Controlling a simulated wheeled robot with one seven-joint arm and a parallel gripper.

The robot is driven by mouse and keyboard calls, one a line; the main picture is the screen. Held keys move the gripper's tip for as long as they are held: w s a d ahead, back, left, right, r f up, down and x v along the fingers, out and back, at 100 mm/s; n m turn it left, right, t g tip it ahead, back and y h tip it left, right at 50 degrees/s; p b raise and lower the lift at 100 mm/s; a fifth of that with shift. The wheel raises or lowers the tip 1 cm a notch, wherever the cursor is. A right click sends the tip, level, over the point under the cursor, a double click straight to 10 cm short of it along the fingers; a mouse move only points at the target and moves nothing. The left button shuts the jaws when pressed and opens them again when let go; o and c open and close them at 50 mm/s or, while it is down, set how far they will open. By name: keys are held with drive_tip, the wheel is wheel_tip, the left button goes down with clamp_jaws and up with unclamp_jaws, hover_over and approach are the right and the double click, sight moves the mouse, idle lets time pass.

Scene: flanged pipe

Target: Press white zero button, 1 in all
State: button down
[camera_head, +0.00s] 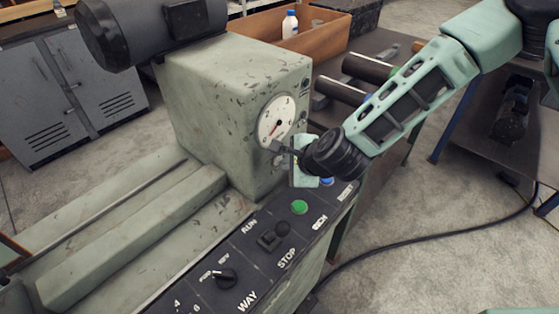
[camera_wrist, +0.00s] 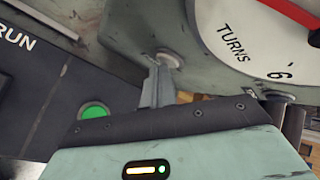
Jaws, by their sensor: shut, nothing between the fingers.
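The dial (camera_head: 275,120) with a red needle is on the front of the grey-green machine head; its white face, marked TURNS, fills the top right of the wrist view (camera_wrist: 262,38). A pale round button (camera_wrist: 170,61) sits on the machine face below the dial. My gripper (camera_head: 276,147) is shut and empty just in front of that face. In the wrist view its fingertips (camera_wrist: 160,70) overlap the button's lower left edge; I cannot tell whether they touch it. No zero label is legible.
The black control panel (camera_head: 240,250) below carries a green button (camera_head: 299,207), a blue button (camera_head: 326,181) and black knobs. A wooden box (camera_head: 262,24) with a white bottle (camera_head: 290,24) is behind.

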drive_tip(key=shift+s+d, duration=0.45)
drive_tip(key=shift+d, duration=0.1)
drive_tip(key=shift+d, duration=0.1)
drive_tip(key=shift+s+d+b, duration=0.2)
drive_tip(key=shift+s+d, duration=0.6)
drive_tip(key=shift+d, duration=0.15)
drive_tip(key=shift+s+d+b, duration=0.2)
drive_tip(key=shift+s+d, duration=0.55)
drive_tip(key=shift+d, duration=0.2)
drive_tip(key=shift+r, duration=0.1)
drive_tip(key=shift+s+a+r+n, duration=0.2)
drive_tip(key=shift+s+n, duration=0.15)
drive_tip(key=shift+n, duration=0.15)
drive_tip(key=s+d+r+n+g+h, duration=0.1)
drive_tip(key=s+d+r+n+g, duration=0.1)
drive_tip(key=s+r+n, duration=0.3)
drive_tip(key=s+d+r+n+g+h, duration=0.2)
drive_tip(key=s+d+r+n, duration=0.3)
drive_tip(key=s+n, duration=0.4)
drive_tip(key=s+d+r+n+g+h, duration=0.2)
drive_tip(key=s+d+r+n, duration=0.2)
drive_tip(key=s+n, duration=0.4)
drive_tip(key=shift+r+g, duration=0.4)
drive_tip(key=shift+r, duration=0.05)
